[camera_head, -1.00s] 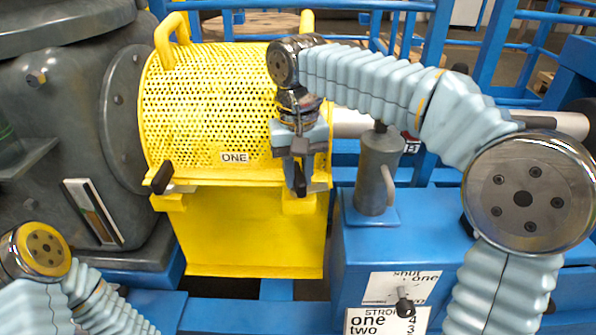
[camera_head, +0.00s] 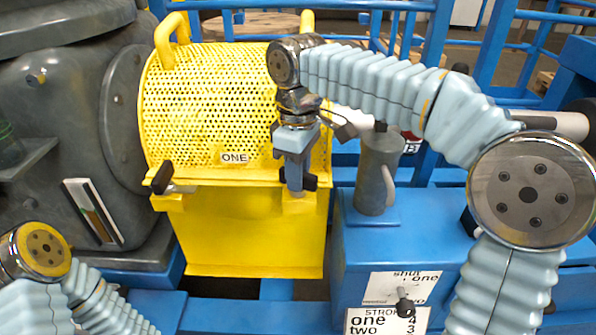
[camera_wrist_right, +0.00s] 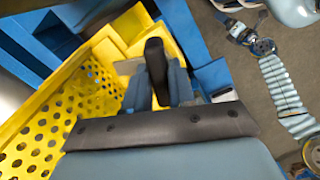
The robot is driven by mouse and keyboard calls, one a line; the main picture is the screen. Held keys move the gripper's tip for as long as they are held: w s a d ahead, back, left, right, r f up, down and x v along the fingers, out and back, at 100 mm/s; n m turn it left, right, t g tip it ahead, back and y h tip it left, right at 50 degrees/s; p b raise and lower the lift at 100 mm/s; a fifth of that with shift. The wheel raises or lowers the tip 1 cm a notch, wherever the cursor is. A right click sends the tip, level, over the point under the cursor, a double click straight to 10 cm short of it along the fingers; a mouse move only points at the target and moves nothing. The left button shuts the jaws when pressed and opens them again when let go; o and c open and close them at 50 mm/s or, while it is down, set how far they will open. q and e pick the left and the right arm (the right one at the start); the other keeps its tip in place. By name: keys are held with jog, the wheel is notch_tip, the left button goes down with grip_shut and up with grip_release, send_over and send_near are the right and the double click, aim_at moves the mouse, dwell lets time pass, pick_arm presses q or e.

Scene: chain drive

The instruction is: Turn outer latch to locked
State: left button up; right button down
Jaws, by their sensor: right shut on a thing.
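The yellow perforated guard (camera_head: 235,110) labelled ONE has two black-handled latches on its front lower edge. The left latch (camera_head: 161,178) stands free, its handle tilted. My right gripper (camera_head: 295,183) points down at the right latch (camera_head: 311,182) and is shut on its handle. Fingers hide part of this latch. In the right wrist view the black handle (camera_wrist_right: 156,60) sits between the blue fingers (camera_wrist_right: 158,88). I cannot tell which latch is the outer one. My left arm is at the lower left; what seems its gripper (camera_wrist_right: 238,30) is small in the wrist view, its jaws unclear.
A grey cylinder with a lever (camera_head: 376,170) stands on the blue base (camera_head: 400,235) right of the guard. A small black-knobbed switch (camera_head: 404,306) sits below it by printed labels. A grey machine housing (camera_head: 60,120) is at the left. Blue rails run behind.

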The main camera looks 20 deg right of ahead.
jog(key=shift+n, duration=2.2)
jog(key=c, duration=1)
grip_release()
jog(key=shift+c, duration=0.2)
jog(key=shift+r, duration=0.1)
notch_tip(320, 180, up, 12)
